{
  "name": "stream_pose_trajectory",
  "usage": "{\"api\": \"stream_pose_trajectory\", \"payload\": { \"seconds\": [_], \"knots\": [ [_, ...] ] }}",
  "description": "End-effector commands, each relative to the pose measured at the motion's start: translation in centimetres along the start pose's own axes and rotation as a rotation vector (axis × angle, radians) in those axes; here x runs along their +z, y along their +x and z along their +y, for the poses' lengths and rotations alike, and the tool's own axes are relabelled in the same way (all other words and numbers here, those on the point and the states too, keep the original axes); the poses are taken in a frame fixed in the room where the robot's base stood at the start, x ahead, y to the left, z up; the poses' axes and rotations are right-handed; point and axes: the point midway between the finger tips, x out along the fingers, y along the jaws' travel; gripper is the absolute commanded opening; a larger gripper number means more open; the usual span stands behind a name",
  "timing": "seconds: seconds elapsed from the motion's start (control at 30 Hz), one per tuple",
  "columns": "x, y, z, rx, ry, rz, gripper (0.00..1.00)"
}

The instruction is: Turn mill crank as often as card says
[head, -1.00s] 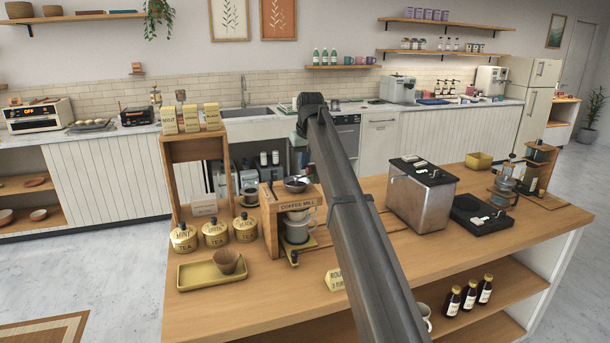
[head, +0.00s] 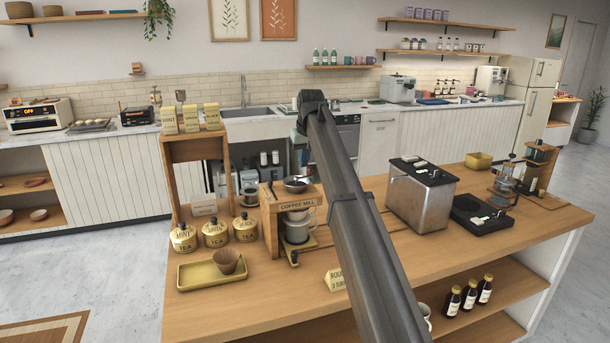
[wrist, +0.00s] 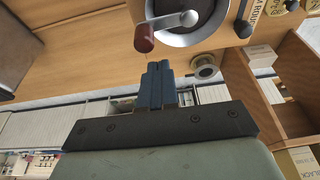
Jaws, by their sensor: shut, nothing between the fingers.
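The coffee mill (head: 297,206) stands on the wooden counter, with a sign on its front. In the wrist view its crank shows as a metal arm (wrist: 172,20) with a dark red knob (wrist: 144,38), over the round hopper (wrist: 195,30). My gripper (wrist: 159,68) is shut and empty, its fingertips just short of the knob and apart from it.
Several tea tins (head: 215,233) and a yellow tray (head: 212,276) with a brown cup (head: 228,261) stand left of the mill. A wooden rack (head: 175,190) rises behind them. A metal box (head: 420,197) and black scale (head: 482,214) stand to the right.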

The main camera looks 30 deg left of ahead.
Motion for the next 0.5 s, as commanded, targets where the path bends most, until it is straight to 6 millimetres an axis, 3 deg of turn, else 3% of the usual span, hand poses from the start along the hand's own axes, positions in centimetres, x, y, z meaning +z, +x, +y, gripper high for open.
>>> {"api": "stream_pose_trajectory", "payload": {
  "seconds": [0.5],
  "knots": [
    [-1.1,-3.2,0.0,0.000,0.000,0.000,0.00]
  ]
}}
